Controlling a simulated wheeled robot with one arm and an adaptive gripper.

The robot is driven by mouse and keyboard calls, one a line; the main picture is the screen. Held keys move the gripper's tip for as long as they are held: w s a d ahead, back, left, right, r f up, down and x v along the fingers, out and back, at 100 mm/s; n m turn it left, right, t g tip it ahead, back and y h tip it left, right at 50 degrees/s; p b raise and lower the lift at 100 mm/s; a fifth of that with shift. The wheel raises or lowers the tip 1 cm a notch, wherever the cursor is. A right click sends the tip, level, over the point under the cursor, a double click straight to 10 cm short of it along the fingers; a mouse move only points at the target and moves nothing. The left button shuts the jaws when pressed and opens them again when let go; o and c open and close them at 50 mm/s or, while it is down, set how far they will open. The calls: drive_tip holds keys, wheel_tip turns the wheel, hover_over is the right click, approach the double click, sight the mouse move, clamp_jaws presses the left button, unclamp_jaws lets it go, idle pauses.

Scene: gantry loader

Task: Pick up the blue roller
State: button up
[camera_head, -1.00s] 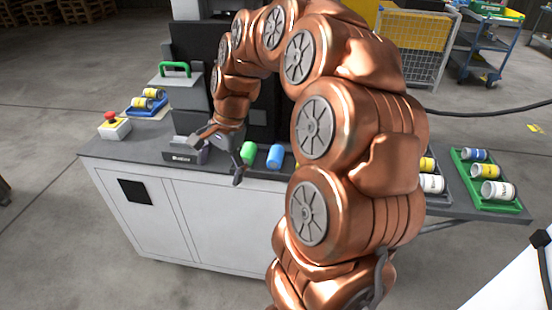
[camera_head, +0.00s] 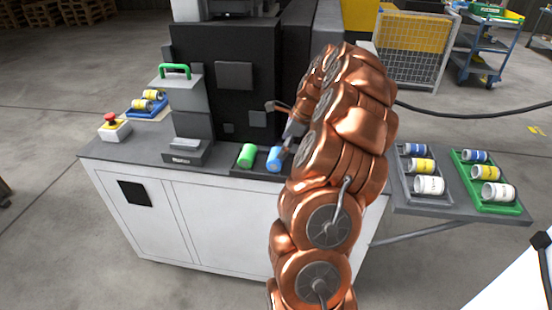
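The blue roller (camera_head: 274,158) lies on the dark strip along the front of the machine top, right of the green roller (camera_head: 246,156). My gripper (camera_head: 280,127) is just above and right of the blue roller, largely hidden behind my copper arm. One finger reaches out to the upper left and another dark part comes down beside the blue roller's right side. The fingers look spread apart, with nothing seen between them. I cannot tell whether the gripper touches the roller.
A grey tray (camera_head: 407,189) and a green tray (camera_head: 510,209) with cans stand on the right shelf. A blue tray (camera_head: 160,107) with yellow cans is at back left, near a red stop button (camera_head: 111,117). A black machine block (camera_head: 200,52) rises behind the rollers.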

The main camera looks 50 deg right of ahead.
sight(274, 165)
drive_tip(key=shift+w+p+x, duration=0.15)
drive_tip(key=shift+p+x, duration=0.4)
drive_tip(key=shift+x, duration=0.85)
drive_tip(key=shift+w+p+x, duration=0.2)
drive_tip(key=shift+p+x, duration=0.3)
drive_tip(key=shift+x, duration=0.9)
drive_tip(key=shift+r, duration=0.2)
drive_tip(key=c, duration=1.1)
